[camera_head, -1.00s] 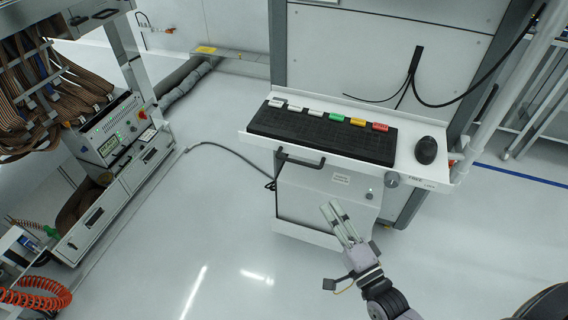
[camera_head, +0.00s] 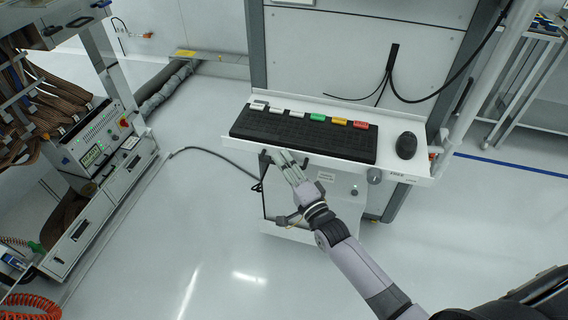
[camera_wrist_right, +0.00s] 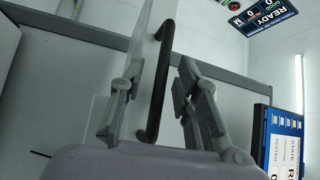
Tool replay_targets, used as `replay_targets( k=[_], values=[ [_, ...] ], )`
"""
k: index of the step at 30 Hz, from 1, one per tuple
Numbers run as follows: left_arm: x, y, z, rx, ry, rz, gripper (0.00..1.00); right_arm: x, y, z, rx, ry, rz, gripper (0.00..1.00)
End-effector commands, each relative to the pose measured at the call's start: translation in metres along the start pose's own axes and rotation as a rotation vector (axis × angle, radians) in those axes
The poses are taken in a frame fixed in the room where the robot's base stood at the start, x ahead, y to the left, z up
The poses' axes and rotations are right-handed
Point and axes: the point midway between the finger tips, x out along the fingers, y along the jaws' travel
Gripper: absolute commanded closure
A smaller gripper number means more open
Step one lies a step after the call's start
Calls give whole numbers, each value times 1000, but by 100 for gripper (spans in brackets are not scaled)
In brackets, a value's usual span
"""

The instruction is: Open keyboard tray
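The white keyboard tray (camera_head: 420,165) sticks out from the front of the grey cabinet, with a black keyboard (camera_head: 300,137) lying on it. A black bar handle sits on the tray's front edge, mostly hidden behind my gripper in the head view. My right gripper (camera_head: 285,160) is at this handle, its arm reaching in from the lower right. In the right wrist view the handle (camera_wrist_right: 157,85) runs between the two spread fingers, with gaps on both sides. The right gripper is open. My left gripper is not in view.
A black mouse (camera_head: 406,145) sits on the tray's right side, and coloured key blocks (camera_head: 318,117) line the keyboard's back edge. A white box-like unit (camera_head: 340,190) is below the tray. A rack with equipment (camera_head: 95,155) stands at left. The floor between is clear.

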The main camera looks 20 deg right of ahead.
Motion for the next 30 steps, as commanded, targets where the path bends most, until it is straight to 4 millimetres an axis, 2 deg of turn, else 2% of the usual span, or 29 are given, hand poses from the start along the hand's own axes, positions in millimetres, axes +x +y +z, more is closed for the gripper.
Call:
replay_targets(
  k=[8,21,30],
  values=[
    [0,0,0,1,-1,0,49,2,0,0,0,0,0,70],
    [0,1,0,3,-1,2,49,1,0,0,-1,0,0,99],
    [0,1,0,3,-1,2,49,1,0,0,-1,0,1,100]
  ],
)
